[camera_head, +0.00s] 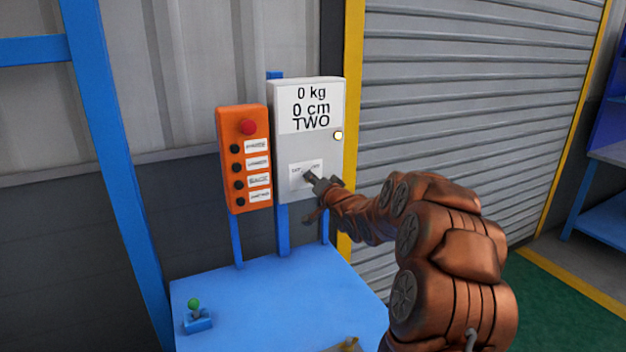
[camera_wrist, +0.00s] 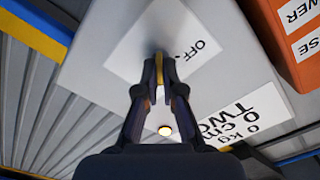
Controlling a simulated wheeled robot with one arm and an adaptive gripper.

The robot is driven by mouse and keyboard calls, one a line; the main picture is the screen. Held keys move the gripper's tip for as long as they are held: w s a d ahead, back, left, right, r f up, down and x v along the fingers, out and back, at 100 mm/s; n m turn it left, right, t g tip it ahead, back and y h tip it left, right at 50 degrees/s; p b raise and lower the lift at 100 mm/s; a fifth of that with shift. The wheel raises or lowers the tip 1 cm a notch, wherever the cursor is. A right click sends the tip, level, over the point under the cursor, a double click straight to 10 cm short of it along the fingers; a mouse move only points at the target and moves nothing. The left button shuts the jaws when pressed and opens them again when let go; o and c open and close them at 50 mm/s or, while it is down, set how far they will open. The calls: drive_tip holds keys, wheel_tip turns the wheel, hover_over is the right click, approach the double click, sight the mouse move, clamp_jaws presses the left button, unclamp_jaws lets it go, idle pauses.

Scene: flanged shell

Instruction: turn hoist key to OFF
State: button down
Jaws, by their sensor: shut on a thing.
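The grey control box (camera_head: 309,145) stands upright and reads 0 kg, 0 cm, TWO on its display (camera_head: 308,106). Its white key label (camera_head: 302,168) is low on the face, and in the wrist view the word OFF (camera_wrist: 197,49) shows beside my fingers. My gripper (camera_wrist: 160,72) is shut on the hoist key (camera_wrist: 159,64), a small piece between the fingertips, with the fingers pointing at the label. In the head view my gripper (camera_head: 315,183) is at the box face and largely hides the key. I cannot tell the key's exact angle.
An orange button panel (camera_head: 244,158) with a red button (camera_head: 248,127) hangs just left of the box. A blue table (camera_head: 262,295) below carries a green-topped joystick (camera_head: 196,312). A small pale light (camera_head: 338,135) sits on the box's right side. A roller shutter (camera_head: 460,110) is to the right.

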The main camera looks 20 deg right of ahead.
drive_tip(key=shift+b, duration=0.3)
drive_tip(key=n+b, duration=0.4)
drive_tip(key=n, duration=0.2)
drive_tip(key=n+b, duration=0.4)
drive_tip(key=n, duration=0.1)
drive_tip(key=n+b, duration=0.4)
drive_tip(key=n, duration=0.2)
drive_tip(key=shift+a+n, duration=0.3)
drive_tip(key=shift+a, duration=0.05)
drive_tip(key=shift+b, duration=0.3)
drive_tip(key=c, duration=1.3)
unclamp_jaws()
drive_tip(key=shift+s, duration=0.1)
